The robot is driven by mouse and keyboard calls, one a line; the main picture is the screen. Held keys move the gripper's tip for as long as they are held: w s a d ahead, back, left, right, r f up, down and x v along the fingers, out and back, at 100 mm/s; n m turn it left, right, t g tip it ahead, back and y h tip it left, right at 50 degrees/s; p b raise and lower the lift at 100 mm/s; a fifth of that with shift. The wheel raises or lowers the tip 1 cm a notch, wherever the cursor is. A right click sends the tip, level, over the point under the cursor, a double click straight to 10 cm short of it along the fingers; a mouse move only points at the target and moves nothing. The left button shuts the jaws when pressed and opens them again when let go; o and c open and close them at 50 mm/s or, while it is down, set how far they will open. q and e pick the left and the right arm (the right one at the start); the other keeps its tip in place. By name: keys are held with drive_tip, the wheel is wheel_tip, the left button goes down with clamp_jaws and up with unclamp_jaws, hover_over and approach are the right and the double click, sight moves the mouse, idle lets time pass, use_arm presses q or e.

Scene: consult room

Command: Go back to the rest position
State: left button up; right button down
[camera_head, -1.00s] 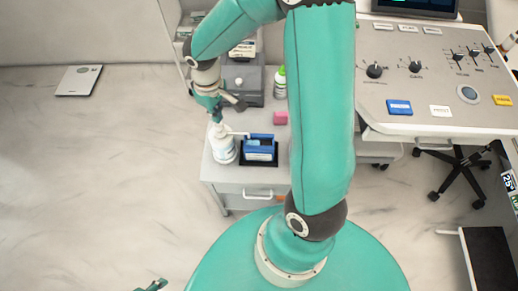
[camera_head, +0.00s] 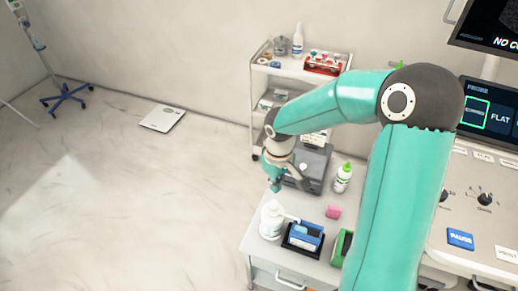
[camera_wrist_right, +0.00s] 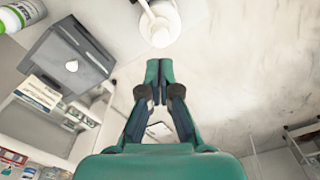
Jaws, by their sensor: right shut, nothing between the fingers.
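My right gripper (camera_head: 274,184) is shut and empty. It hangs above the back left part of the small cabinet top, behind and above a white pump bottle (camera_head: 271,219). In the right wrist view its fingertips (camera_wrist_right: 159,70) are together, with the pump bottle (camera_wrist_right: 160,22) just beyond them and apart from them. My right arm reaches in from the right and bends at a dark elbow joint. My left gripper does not show now.
A trolley (camera_head: 290,68) stands behind. The console (camera_head: 480,232) is at right. Floor at left is mostly clear.

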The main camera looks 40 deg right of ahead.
drive_tip(key=s+a+f+y, duration=0.2)
drive_tip(key=s+a+f, duration=0.2)
drive_tip(key=a+f, duration=0.6)
drive_tip(key=s+a+f+m+y, duration=0.1)
drive_tip(key=s+a+f, duration=0.3)
drive_tip(key=a+f, duration=0.7)
drive_tip(key=shift+a+t+y, duration=0.3)
drive_tip(key=shift+a+y, duration=0.2)
drive_tip(key=shift+a, duration=0.1)
drive_tip(key=shift+m, duration=0.3)
